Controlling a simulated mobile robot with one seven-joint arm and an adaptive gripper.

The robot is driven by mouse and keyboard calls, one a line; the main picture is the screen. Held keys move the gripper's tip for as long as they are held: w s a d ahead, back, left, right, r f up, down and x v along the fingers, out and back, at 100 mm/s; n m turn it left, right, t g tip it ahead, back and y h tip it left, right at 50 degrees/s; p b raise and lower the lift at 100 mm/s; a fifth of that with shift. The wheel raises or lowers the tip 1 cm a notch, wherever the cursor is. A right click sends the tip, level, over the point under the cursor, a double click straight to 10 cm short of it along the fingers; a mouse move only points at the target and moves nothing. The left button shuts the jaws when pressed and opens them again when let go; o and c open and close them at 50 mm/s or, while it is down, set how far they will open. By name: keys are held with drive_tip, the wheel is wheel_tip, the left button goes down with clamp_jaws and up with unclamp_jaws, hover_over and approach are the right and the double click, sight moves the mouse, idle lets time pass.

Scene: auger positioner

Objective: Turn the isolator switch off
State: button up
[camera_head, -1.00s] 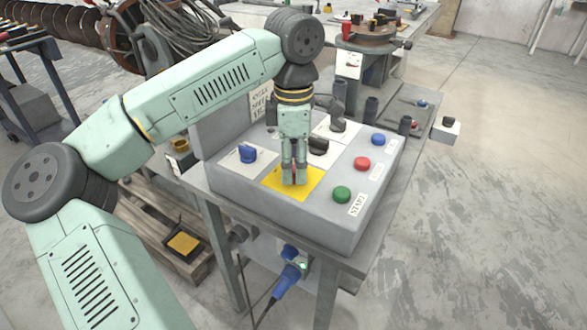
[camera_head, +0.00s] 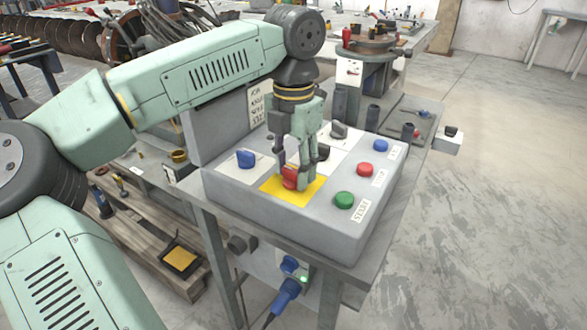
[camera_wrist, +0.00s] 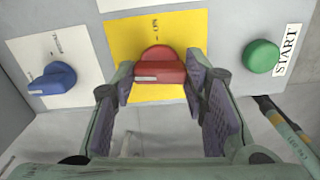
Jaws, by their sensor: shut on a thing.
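The red switch knob (camera_head: 289,179) sits on a yellow plate (camera_head: 311,190) on the sloping top of the grey control box. In the wrist view the red knob (camera_wrist: 160,66) is between my fingers, its raised bar running across the picture. The yellow plate (camera_wrist: 184,27) carries small marks above and below the knob, too small to read surely. My gripper (camera_head: 298,181) comes down from above and is shut on the red knob, one finger on each side; the fingers (camera_wrist: 159,82) also show in the wrist view. In the head view a finger hides part of the knob.
A blue knob (camera_head: 246,159) on a white plate is left of the yellow plate. Dark knobs (camera_head: 339,131) are behind. Green (camera_head: 344,200), red (camera_head: 365,170) and blue (camera_head: 380,146) buttons line the right side. Open floor (camera_head: 460,240) is to the right.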

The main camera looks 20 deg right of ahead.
sight(294, 170)
drive_tip(key=shift+n, duration=0.6)
drive_tip(key=o, duration=1.2)
drive_tip(key=shift+c, duration=0.2)
wheel_tip(294, 170, up, 12)
